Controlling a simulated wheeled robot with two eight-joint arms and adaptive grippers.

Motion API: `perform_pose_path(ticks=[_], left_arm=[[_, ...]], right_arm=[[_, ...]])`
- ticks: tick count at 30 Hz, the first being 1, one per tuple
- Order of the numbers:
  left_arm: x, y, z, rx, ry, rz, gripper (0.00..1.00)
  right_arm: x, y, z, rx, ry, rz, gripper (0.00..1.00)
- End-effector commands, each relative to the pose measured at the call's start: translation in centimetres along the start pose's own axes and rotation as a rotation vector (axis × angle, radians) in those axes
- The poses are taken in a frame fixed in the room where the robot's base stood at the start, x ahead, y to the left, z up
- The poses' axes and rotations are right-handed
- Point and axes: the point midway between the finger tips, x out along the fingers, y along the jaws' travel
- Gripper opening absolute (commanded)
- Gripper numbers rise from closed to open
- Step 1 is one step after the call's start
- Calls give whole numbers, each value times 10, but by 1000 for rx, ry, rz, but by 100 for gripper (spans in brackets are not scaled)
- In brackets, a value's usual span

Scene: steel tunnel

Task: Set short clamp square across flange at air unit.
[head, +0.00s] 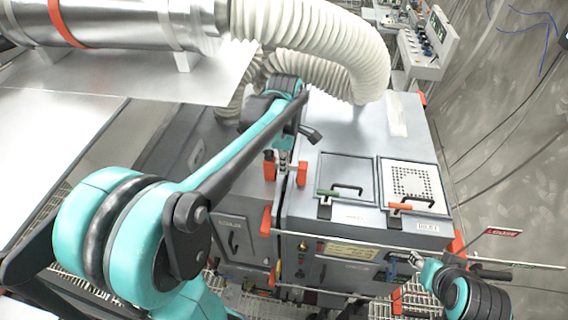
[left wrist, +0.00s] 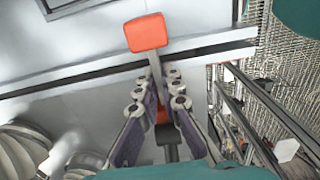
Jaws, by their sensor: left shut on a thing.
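The short clamp shows in the left wrist view as a metal bar with an orange end block (left wrist: 146,32). Another orange part shows between the fingers. My left gripper (left wrist: 163,108) is shut on the bar. In the head view my left gripper (head: 285,152) is over the seam between the two grey cabinets, with orange blocks on both sides of it. The flange (head: 283,205) appears to be this seam at the left edge of the air unit (head: 330,125). I cannot tell whether the clamp touches it. My right gripper (head: 415,261) is at the lower right; its jaws are too small to read.
A thick white hose (head: 320,35) arches over the cabinets. Two hatches with a green handle (head: 347,188) and a red handle (head: 405,205) lie on top. Thin rods run along the front. A red sign (head: 503,232) stands at the right. A metal sheet (head: 165,80) is at the left.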

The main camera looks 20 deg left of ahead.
Motion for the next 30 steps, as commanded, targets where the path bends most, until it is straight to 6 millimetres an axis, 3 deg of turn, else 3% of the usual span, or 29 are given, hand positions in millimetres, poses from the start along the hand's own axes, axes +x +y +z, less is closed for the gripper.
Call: perform_pose_path(ticks=[18,19,21,30], left_arm=[[11,0,0,0,0,0,0],[10,0,0,0,0,0,14],[10,0,0,0,0,0,30],[10,0,0,0,0,0,30]], right_arm=[[7,0,5,0,0,0,40],[7,0,5,0,0,0,40],[6,0,5,0,0,0,40],[6,0,5,0,0,0,40]])
